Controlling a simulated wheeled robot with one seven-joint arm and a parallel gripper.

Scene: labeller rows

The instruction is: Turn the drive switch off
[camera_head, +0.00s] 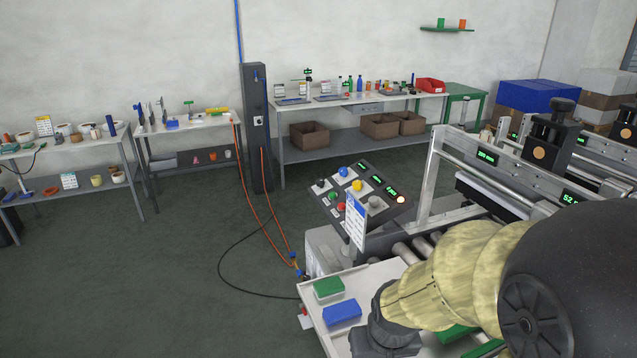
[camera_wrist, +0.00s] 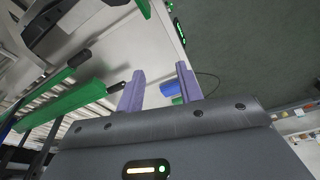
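The control panel (camera_head: 350,186) is a dark sloped box on the near end of the labeller. It carries a black knob (camera_head: 321,184), a grey knob (camera_head: 375,203), blue, yellow, green and red buttons, a lit orange lamp (camera_head: 401,199) and green displays. I cannot read which control is the drive switch or its position. My gripper (camera_wrist: 160,80) shows in the wrist view with its two purple fingers apart and nothing between their tips. The gripper is apart from the panel.
A white card (camera_head: 355,221) stands at the panel's front. A pale table (camera_head: 316,309) below holds a green block (camera_head: 328,289) and a blue block (camera_head: 342,313). Rollers and labeller frames (camera_head: 480,163) fill the right.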

